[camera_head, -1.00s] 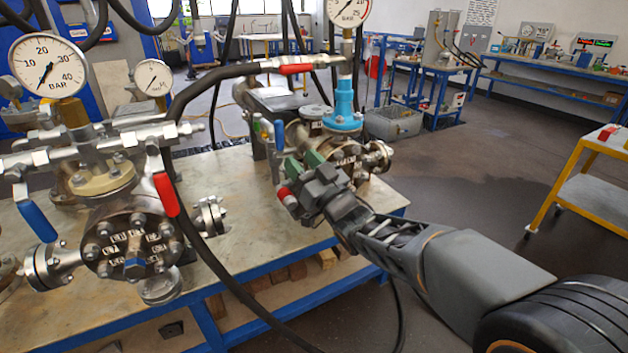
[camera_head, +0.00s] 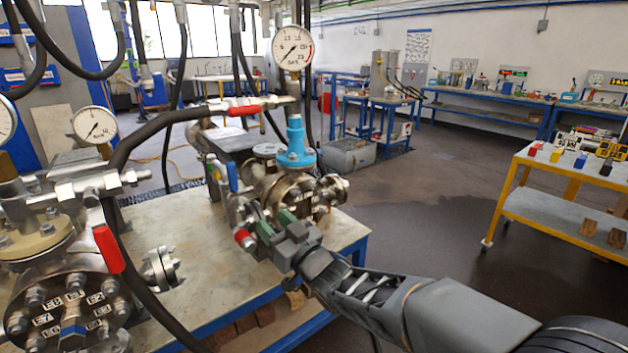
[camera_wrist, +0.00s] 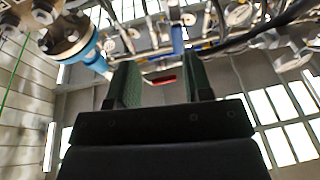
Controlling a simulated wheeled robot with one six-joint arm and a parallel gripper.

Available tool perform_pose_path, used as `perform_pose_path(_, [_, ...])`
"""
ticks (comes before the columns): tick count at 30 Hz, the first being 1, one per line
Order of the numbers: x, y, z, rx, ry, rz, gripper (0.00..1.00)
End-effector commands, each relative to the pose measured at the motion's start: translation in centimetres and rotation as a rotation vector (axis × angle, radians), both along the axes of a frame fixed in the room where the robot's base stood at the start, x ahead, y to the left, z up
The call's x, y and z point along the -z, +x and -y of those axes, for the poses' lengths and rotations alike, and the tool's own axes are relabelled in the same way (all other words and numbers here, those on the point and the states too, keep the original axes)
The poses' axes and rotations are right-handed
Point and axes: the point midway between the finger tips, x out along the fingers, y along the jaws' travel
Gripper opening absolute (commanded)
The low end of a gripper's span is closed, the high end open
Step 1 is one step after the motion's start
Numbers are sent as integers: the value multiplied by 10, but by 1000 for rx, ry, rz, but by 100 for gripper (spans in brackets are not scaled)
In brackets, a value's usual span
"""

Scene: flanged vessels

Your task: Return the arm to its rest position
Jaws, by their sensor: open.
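My gripper (camera_head: 273,226) has green-faced fingers and stands in front of a flanged vessel (camera_head: 284,187) with a bright blue fitting (camera_head: 296,150) on top. In the wrist view my gripper (camera_wrist: 160,88) is open, with a clear gap between the two green fingers and nothing held. A small red piece (camera_wrist: 165,80) shows beyond that gap. A red-tipped part (camera_head: 243,237) shows just left of the fingers in the head view. I cannot tell whether the fingers touch anything. The arm reaches in from the lower right.
The vessels stand on a blue-framed metal table (camera_head: 335,229). A second flanged vessel (camera_head: 60,300) is at the lower left. A black hose with a red lever (camera_head: 108,248) runs between them. A yellow-framed cart (camera_head: 570,205) stands at the right. Open floor (camera_head: 430,215) lies between table and cart.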

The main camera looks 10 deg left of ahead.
Motion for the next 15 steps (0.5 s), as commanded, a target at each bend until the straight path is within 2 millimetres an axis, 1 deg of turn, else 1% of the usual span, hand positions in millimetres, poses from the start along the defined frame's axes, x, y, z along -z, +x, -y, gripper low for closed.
perform_pose_path(1, [20,6,3,42,-73,-62,46])
perform_pose_path(3, [51,13,13,114,-197,-169,46])
perform_pose_path(4, [63,14,20,146,-254,-218,46])
perform_pose_path(5, [73,14,29,181,-310,-271,46])
perform_pose_path(7, [89,13,58,264,-437,-398,46])
perform_pose_path(8, [94,10,72,298,-485,-456,46])
perform_pose_path(9, [100,5,92,341,-550,-534,46])
perform_pose_path(11, [104,-8,124,401,-636,-658,46])
perform_pose_path(12, [105,-20,144,429,-689,-746,46])
perform_pose_path(14, [102,-40,175,471,-754,-877,46])
perform_pose_path(15, [98,-56,194,494,-789,-963,46])
